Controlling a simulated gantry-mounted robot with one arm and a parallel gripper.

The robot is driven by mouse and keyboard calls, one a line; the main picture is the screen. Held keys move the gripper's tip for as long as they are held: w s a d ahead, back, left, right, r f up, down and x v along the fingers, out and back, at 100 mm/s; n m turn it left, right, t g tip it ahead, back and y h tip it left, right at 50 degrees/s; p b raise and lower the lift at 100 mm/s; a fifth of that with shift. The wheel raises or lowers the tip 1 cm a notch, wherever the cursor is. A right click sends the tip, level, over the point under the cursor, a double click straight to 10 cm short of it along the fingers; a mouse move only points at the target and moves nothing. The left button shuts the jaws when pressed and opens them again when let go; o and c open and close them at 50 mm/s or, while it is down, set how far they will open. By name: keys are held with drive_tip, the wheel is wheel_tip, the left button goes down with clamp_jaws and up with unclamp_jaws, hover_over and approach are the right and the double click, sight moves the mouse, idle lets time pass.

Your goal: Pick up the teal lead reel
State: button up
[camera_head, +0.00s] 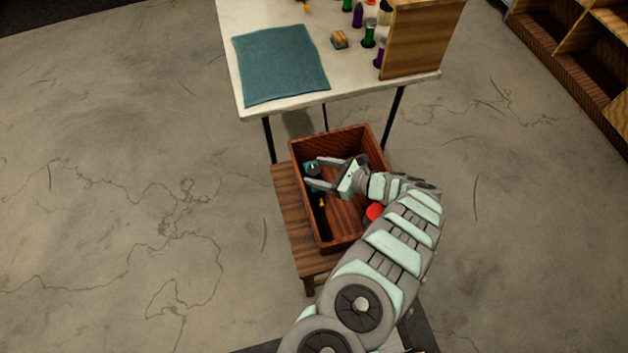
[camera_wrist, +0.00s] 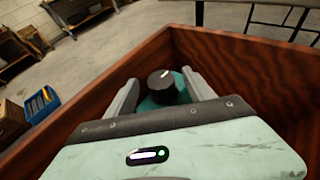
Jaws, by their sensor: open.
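The teal lead reel (camera_wrist: 158,103) lies in the wooden crate, with a round black top that bears a pale mark. In the wrist view it sits between the two fingers of my open gripper (camera_wrist: 160,92), and my gripper's body hides its lower part. In the head view the teal reel (camera_head: 310,165) is near the crate's left wall, at the tips of my gripper (camera_head: 311,173). I cannot tell whether the fingers touch it.
The wooden crate (camera_head: 367,133) stands on a wooden stool (camera_head: 285,205). A red item (camera_head: 375,212) and a small orange-tipped dark item (camera_head: 322,203) are in the crate. The crate walls surround my gripper.

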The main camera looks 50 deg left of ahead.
drive_tip(key=shift+c, duration=0.4)
drive_tip(key=shift+f, duration=0.1)
clamp_jaws()
idle(0.5)
